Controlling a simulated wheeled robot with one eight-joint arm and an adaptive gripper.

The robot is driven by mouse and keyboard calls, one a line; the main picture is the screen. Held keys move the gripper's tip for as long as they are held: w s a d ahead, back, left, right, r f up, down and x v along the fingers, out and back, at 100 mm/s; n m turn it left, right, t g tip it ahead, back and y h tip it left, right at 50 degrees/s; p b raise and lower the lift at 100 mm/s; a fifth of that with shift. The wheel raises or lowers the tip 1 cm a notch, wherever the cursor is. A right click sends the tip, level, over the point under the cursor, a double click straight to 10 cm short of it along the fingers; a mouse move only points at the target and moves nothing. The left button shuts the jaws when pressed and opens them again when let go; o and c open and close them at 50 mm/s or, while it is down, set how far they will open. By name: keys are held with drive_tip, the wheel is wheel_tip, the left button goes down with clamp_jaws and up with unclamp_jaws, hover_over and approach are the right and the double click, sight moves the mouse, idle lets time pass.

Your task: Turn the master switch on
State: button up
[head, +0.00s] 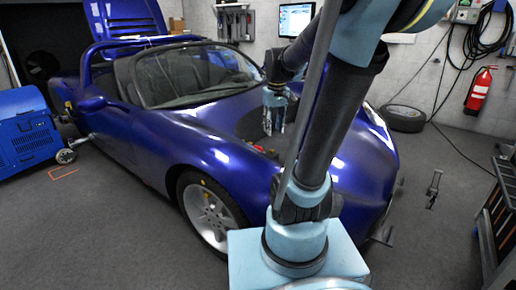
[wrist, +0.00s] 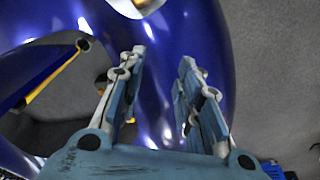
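My gripper (head: 271,128) hangs over the front of the blue car (head: 150,135) in the head view, near the dark opening in its nose. In the wrist view my gripper (wrist: 163,58) is open, its two fingers apart with nothing between them. Small red parts (head: 260,149) show at the edge of the opening, just below the gripper in the head view. I cannot tell whether one of them is the master switch. No switch can be made out in the wrist view, where blue bodywork (wrist: 205,25) lies beyond the fingers.
A yellow rod (wrist: 58,73) crosses a dark gap at the left of the wrist view. A blue wheeled machine (head: 27,130) stands at the left. A fire extinguisher (head: 479,91), a loose tyre (head: 404,118) and a ladder-like frame (head: 494,225) are at the right. Grey floor lies open in front.

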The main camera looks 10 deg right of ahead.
drive_tip(key=w+f+n+g, duration=0.1)
drive_tip(key=w+f+n, duration=0.1)
drive_tip(key=w, duration=1.4)
drive_tip(key=w+f+n, duration=0.2)
drive_tip(key=w+f, duration=0.1)
drive_tip(key=w, duration=1.2)
drive_tip(key=w+f+n, duration=0.2)
drive_tip(key=w+f, duration=0.6)
drive_tip(key=w, duration=0.1)
wheel_tip(320, 180, down, 16)
drive_tip(key=shift+s+f, duration=0.15)
drive_tip(key=shift+f, duration=0.05)
clamp_jaws()
